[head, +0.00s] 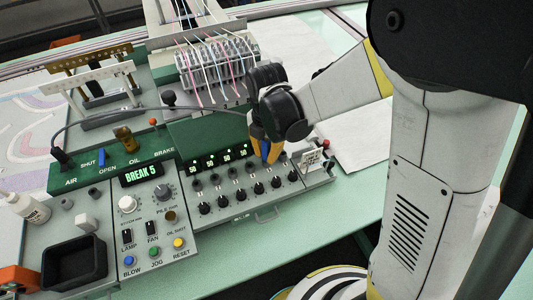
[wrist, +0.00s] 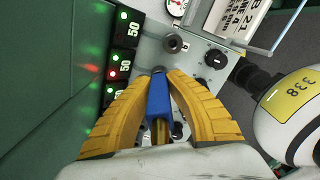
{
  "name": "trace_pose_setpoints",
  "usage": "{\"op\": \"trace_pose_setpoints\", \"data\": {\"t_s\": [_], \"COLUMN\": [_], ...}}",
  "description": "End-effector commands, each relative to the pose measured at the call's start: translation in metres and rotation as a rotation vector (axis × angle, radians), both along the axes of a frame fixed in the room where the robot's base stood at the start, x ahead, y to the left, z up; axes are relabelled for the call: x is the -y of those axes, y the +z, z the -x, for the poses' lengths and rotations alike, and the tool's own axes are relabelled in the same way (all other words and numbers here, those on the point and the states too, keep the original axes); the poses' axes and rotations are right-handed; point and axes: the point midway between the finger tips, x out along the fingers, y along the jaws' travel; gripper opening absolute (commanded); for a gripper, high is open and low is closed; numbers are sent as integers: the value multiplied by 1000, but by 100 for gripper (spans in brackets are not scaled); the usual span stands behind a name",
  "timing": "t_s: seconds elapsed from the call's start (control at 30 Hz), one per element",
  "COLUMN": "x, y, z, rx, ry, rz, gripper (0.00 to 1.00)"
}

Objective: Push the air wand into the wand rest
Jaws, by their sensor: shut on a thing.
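My gripper (head: 264,152) is shut on a blue piece, which I take to be the air wand (wrist: 158,97). The yellow fingers (wrist: 158,105) close on both sides of it in the wrist view, and its dark tip points at the grey panel. In the head view the wand (head: 265,151) hangs over the upper right of the knob panel. A dark hose arcs from the AIR fitting to my gripper. A dark round collar (wrist: 174,43) stands on the panel just beyond the wand tip, apart from it in the picture; I cannot tell whether it is the wand rest.
The grey knob panel (head: 240,221) lies below my gripper, with green "50" displays at its upper edge. A small sign (head: 311,157) and red button stand to the right. A black tray (head: 75,262) sits lower left.

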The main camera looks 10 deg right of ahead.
Motion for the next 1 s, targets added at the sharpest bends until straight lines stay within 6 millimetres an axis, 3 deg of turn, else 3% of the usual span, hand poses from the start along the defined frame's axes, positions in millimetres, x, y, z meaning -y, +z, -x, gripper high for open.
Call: {"op": "trace_pose_setpoints", "data": {"t_s": [1.0], "x": [0], "y": [34], "z": [0], "rx": [0], "ry": [0], "rz": [0], "gripper": [0]}}
